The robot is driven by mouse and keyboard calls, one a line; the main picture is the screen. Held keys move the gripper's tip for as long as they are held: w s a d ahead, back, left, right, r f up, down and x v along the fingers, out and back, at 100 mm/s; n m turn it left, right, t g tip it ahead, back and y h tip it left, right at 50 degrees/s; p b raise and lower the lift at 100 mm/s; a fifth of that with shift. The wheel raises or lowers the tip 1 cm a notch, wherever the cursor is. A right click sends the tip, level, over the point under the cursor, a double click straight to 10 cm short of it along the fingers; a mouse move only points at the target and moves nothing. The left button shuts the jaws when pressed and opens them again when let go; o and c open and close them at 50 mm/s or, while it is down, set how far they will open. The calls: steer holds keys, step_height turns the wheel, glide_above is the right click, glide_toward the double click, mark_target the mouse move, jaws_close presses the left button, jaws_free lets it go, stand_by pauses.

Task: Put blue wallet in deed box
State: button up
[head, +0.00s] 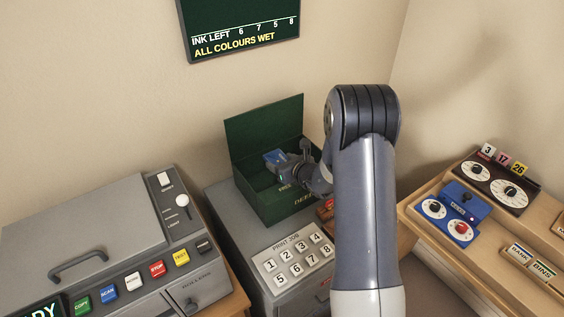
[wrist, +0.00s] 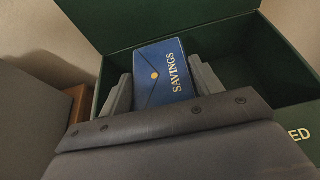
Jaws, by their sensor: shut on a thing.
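The blue wallet (wrist: 163,72) has a gold clasp dot and the word SAVINGS on it. My gripper (wrist: 164,85) is shut on it, one finger on each side. In the head view the wallet (head: 275,156) shows at the end of my gripper (head: 279,162), over the opening of the deed box. The deed box (head: 279,207) is dark green, with its lid standing open at the back. In the wrist view the box (wrist: 262,75) surrounds the wallet's far side. I cannot tell whether the wallet touches the box floor.
The box stands on a grey cabinet with a numbered PRINT JOB keypad (head: 292,257). A grey machine with coloured buttons (head: 110,235) is at the left. A wooden desk with dials (head: 492,185) is at the right. A wall board (head: 240,30) hangs above.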

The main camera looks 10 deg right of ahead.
steer(key=shift+f+b, duration=0.35)
steer(key=shift+b, duration=0.15)
steer(key=shift+f+b, duration=0.3)
steer(key=shift+b, duration=0.2)
steer(key=o, duration=1)
steer(key=shift+r, duration=0.15)
steer(key=r+p, duration=0.1)
steer(key=p, duration=0.1)
steer(key=shift+r+p, duration=0.3)
steer(key=v, duration=0.4)
steer(key=b+v, duration=0.1)
steer(key=v, duration=0.3)
steer(key=b+v, duration=0.1)
steer(key=v, duration=0.3)
steer(key=shift+d+f, duration=0.1)
steer(key=shift+f, duration=0.2)
